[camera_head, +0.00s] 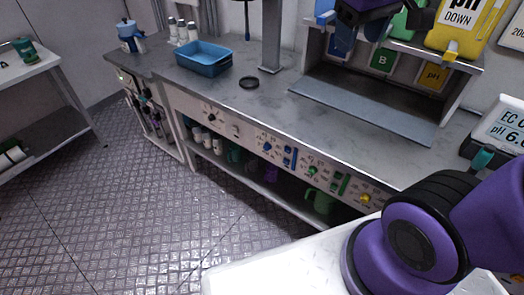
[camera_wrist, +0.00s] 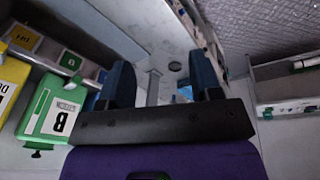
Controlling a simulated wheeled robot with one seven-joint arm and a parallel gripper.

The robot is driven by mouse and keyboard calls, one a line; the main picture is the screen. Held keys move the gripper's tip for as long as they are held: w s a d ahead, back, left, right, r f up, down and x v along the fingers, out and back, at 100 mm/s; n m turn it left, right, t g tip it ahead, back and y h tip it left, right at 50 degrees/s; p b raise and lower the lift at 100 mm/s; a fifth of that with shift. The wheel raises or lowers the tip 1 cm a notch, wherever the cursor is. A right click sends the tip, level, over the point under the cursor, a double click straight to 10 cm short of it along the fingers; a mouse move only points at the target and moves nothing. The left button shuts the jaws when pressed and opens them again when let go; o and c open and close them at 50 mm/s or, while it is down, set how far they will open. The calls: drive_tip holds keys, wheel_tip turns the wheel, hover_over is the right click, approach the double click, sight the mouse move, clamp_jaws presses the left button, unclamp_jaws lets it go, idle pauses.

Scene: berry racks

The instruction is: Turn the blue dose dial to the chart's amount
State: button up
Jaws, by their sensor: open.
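The blue dose dial (camera_head: 267,147) is a small round knob on the white front panel of the counter, left of a blue switch block (camera_head: 289,157). Its pointer setting is too small to read. I cannot make out a dose chart with a readable amount. My gripper (camera_wrist: 163,82) is open in the wrist view, its two dark blue fingers apart with nothing held between them. It is up near the hanging bags, well away from the dial. In the head view a dark purple part of my arm shows at the top edge, and the fingers are not clear there.
A green dial (camera_head: 311,171), a yellow dial (camera_head: 364,198) and a black knob (camera_head: 212,118) share the panel. A blue tray (camera_head: 204,57) and a black ring (camera_head: 249,83) are on the counter. The floor before the counter is clear.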

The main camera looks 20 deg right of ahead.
drive_tip(key=w+a+f+n+g+h, duration=0.1)
drive_tip(key=w+f+n+g+h, duration=0.1)
drive_tip(key=w+f, duration=0.45)
drive_tip(key=w+a+f+n+g+h, duration=0.2)
drive_tip(key=w+f, duration=0.2)
drive_tip(key=w, duration=0.5)
drive_tip(key=w+a+f+n+g+h, duration=0.1)
drive_tip(key=w+a+f+n+h, duration=0.2)
drive_tip(key=f, duration=0.5)
drive_tip(key=w+a+f+n+h, duration=0.1)
drive_tip(key=w+a+f+h, duration=0.15)
drive_tip(key=w+f, duration=0.4)
drive_tip(key=w+a+f+n+t+h, duration=0.1)
drive_tip(key=a+f+n+t+h, duration=0.2)
drive_tip(key=f, duration=0.6)
drive_tip(key=a+f+n+t+h, duration=0.1)
drive_tip(key=f+n+h, duration=0.25)
drive_tip(key=f, duration=0.65)
drive_tip(key=n+t+h, duration=0.1)
drive_tip(key=n+t, duration=0.8)
drive_tip(key=t, duration=0.3)
approach(265, 149)
drive_tip(key=x, duration=0.9)
drive_tip(key=c, duration=0.9)
